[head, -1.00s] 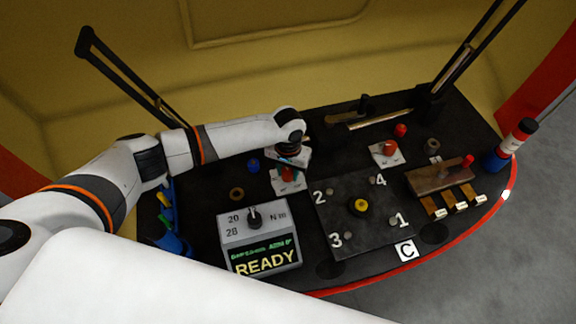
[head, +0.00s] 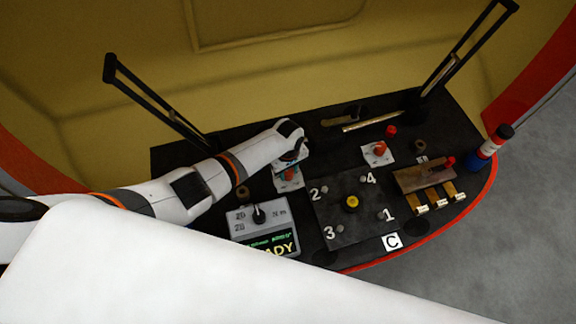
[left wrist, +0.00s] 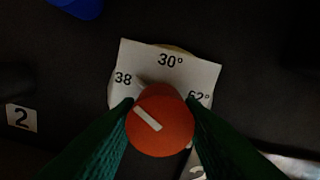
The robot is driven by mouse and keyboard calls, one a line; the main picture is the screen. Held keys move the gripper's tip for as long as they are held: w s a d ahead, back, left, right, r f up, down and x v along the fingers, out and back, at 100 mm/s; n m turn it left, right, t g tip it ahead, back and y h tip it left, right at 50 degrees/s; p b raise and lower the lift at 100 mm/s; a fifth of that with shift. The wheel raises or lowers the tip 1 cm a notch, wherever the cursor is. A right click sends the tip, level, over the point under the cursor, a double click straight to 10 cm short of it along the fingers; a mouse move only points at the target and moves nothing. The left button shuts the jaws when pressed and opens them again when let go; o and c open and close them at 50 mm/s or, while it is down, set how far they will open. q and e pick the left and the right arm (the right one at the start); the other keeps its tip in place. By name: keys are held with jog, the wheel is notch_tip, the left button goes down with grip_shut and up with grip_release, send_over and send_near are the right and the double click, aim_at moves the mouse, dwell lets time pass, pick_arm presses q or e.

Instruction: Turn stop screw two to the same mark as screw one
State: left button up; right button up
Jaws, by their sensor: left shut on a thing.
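A red knob (left wrist: 160,128) with a white line on top stands on a white marked plate (left wrist: 199,72) in the left wrist view. The plate reads 38, 30° and 62°, the outer figures partly hidden. The white line slants to the upper left, toward the 38 side. My left gripper's green fingers (left wrist: 160,122) are shut on this knob, one on each side. In the head view my left gripper (head: 290,162) is over the left plate (head: 289,184). A second red knob (head: 379,149) on a white plate stands to the right; its setting is too small to read. My right gripper is not in view.
A grey READY box (head: 262,228) with a dial stands in front of my left arm. A dark numbered plate (head: 345,225) with a yellow centre lies to its right. A brown block (head: 424,178) and a red-blue cylinder (head: 489,148) are at the right. A label 2 (left wrist: 20,118) lies left of the knob.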

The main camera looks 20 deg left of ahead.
pick_arm(q)
jog(key=shift+n+p, duration=0.6)
jog(key=shift+n, duration=0.6)
jog(key=shift+a, duration=0.1)
jog(key=o, duration=1)
jog(key=shift+r, duration=0.1)
jog(key=shift+w+r, duration=0.1)
jog(key=shift+r, duration=0.25)
notch_tip(320, 180, up, 11)
jog(key=p, duration=0.2)
